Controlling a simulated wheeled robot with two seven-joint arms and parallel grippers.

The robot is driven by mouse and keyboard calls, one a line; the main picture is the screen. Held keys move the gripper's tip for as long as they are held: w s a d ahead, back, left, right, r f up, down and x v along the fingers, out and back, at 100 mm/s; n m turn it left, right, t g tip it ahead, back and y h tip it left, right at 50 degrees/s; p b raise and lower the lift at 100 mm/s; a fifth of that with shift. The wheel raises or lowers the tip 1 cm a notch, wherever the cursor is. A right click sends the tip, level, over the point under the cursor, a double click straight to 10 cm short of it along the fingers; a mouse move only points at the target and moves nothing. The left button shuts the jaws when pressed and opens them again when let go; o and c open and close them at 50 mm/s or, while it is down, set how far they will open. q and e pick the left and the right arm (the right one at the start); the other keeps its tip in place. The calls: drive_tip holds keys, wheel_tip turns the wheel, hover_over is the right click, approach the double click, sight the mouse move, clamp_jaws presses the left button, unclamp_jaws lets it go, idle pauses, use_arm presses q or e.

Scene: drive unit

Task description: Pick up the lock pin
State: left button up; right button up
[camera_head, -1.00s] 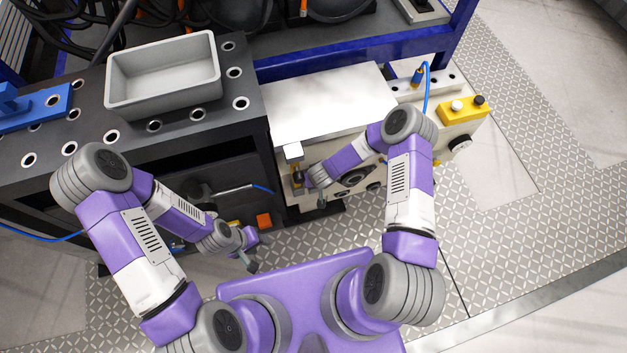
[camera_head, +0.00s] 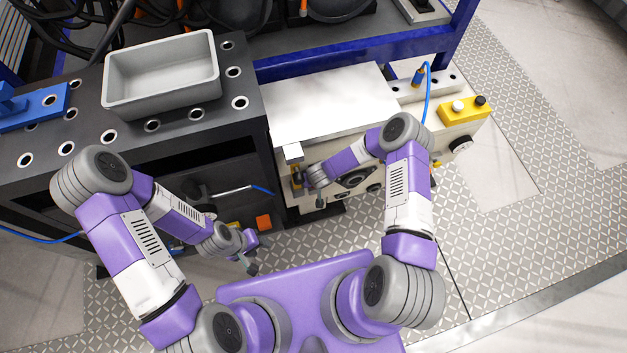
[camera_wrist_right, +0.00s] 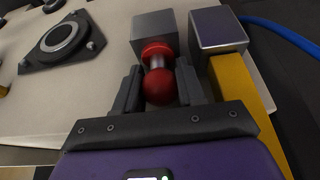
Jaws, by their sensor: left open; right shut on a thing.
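The lock pin (camera_wrist_right: 160,85) has a red ball knob, a bright shank and a red collar. In the right wrist view it points into a grey metal block (camera_wrist_right: 155,27) on the front of the cream-coloured unit. My right gripper (camera_wrist_right: 161,92) has one finger on each side of the knob and is shut on it. In the head view this gripper (camera_head: 304,181) is at the unit's left front corner, where the pin is too small to make out. My left gripper (camera_head: 251,264) is open and empty, low in front of the dark bench.
A second metal block (camera_wrist_right: 217,30) and a yellow bar (camera_wrist_right: 240,95) stand close right of the pin, with a blue cable (camera_wrist_right: 285,35) beyond. A grey bin (camera_head: 162,78) sits on the dark bench (camera_head: 85,135). A yellow button box (camera_head: 463,109) is at the unit's right.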

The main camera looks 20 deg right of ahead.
drive_tip(key=shift+r, duration=0.1)
drive_tip(key=shift+r, duration=0.5)
drive_tip(key=r+p, duration=0.1)
drive_tip(key=d+r, duration=0.1)
drive_tip(key=shift+s+r+p, duration=0.1)
drive_tip(key=shift+r+p, duration=0.2)
drive_tip(key=shift+p, duration=0.05)
drive_tip(key=s+d+r+p, duration=0.1)
drive_tip(key=s+d, duration=0.1)
drive_tip(key=d, duration=0.6)
drive_tip(key=s+d+r+p, duration=0.1)
drive_tip(key=s+d+p, duration=0.1)
drive_tip(key=d, duration=0.6)
drive_tip(key=shift+s+d+r, duration=0.15)
drive_tip(key=shift+s+r, duration=0.1)
drive_tip(key=shift+s, duration=0.15)
